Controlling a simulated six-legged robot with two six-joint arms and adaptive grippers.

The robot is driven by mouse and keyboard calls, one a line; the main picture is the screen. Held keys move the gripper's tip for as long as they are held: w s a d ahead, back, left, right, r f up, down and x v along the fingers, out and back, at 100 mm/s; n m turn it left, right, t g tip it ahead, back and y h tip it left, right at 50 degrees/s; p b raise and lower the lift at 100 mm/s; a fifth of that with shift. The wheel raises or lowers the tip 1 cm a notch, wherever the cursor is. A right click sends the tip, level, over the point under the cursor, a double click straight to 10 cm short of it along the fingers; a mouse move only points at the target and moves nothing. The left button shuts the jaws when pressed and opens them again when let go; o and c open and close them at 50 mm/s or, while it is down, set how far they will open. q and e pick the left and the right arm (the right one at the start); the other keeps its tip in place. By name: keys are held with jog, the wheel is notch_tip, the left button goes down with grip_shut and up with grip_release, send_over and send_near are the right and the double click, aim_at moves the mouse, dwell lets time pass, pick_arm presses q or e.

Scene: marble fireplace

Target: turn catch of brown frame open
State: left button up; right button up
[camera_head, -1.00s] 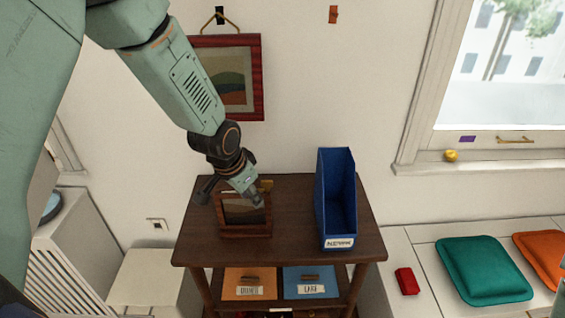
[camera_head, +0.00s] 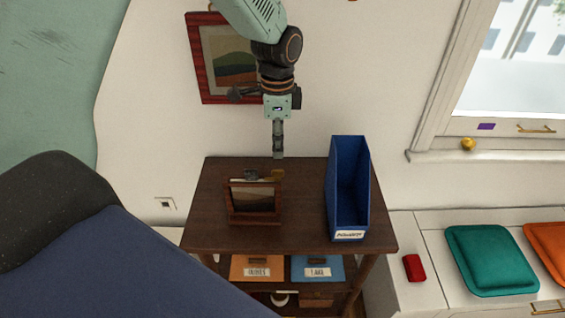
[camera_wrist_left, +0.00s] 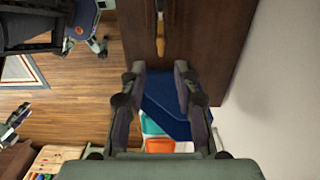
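The brown frame (camera_head: 231,209) stands upright on the dark wooden table, with a landscape picture in it. A thin tan piece (camera_wrist_left: 160,45), perhaps the catch, lies just beyond the tips. My right gripper is not seen.
A blue magazine file (camera_head: 347,190) stands to the right on the table (camera_head: 300,235). A red-framed picture (camera_head: 197,65) hangs on the wall behind my left arm. Labelled orange (camera_head: 250,262) and blue (camera_head: 310,262) boxes sit on the lower shelf. Cushions lie on the right bench.

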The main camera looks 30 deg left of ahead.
aim_at(279, 170)
pick_arm(q)
jog(key=shift+s+d+f, duration=0.1)
jog(key=shift+f, duration=0.1)
jog(key=f, duration=0.6)
jog(key=shift+a+f, duration=0.15)
jog(key=shift+a, duration=0.15)
jog(key=shift+d+f, duration=0.25)
jog(key=shift+f, duration=0.3)
jog(key=shift+f, duration=0.1)
jog(key=shift+w+a, duration=0.15)
jog(key=shift+w, duration=0.05)
jog(key=shift+c, duration=0.2)
jog(key=shift+c, duration=0.8)
jog(key=shift+s, duration=0.1)
grip_shut()
